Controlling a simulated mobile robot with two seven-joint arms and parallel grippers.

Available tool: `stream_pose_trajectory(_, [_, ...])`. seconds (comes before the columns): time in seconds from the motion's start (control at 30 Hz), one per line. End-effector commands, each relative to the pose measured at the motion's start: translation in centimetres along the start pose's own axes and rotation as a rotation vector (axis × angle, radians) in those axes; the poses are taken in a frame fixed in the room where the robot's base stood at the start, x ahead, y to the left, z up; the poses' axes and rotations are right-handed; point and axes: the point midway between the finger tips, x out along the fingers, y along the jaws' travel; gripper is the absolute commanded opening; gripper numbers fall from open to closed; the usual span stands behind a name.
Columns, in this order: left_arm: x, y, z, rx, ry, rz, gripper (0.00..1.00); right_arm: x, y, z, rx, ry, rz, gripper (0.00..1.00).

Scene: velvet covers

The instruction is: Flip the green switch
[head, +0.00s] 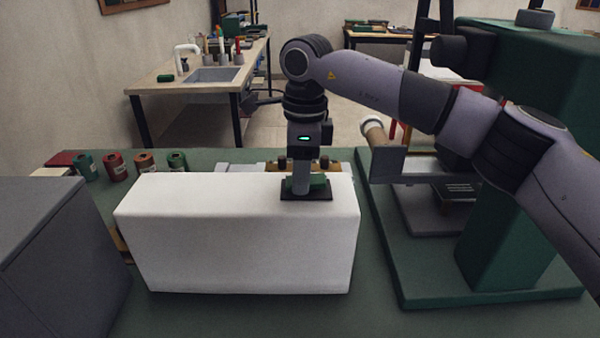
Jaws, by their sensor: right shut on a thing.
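The green switch (319,182) sits on a small dark base plate (317,195) on top of the white box (240,235). My right gripper (305,188) points straight down over the plate and is shut on the green switch. Its fingers hide part of the switch, so which way the switch is tipped cannot be told. My right arm comes in from the right and bends down at the wrist. My left gripper is not in view.
A large green machine (500,250) stands on the right of the green table. A dark grey block (60,260) fills the near left. Several thread spools (115,167) stand at the back left. A sink bench (205,85) is farther behind.

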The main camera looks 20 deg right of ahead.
Motion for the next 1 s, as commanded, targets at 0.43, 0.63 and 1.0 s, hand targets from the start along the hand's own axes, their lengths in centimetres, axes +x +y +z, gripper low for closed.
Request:
stream_pose_trajectory(0.43, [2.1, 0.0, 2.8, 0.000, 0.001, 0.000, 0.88, -0.1, 0.0, -0.7, -0.002, -0.286, -0.001, 0.08])
stream_pose_trajectory(0.63, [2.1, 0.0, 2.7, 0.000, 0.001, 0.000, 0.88, -0.3, 0.0, -0.7, -0.002, -0.288, -0.001, 0.08])
stream_pose_trajectory(1.0, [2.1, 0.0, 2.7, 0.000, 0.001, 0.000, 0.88, -0.3, 0.0, -0.7, -0.001, -0.286, -0.001, 0.64])
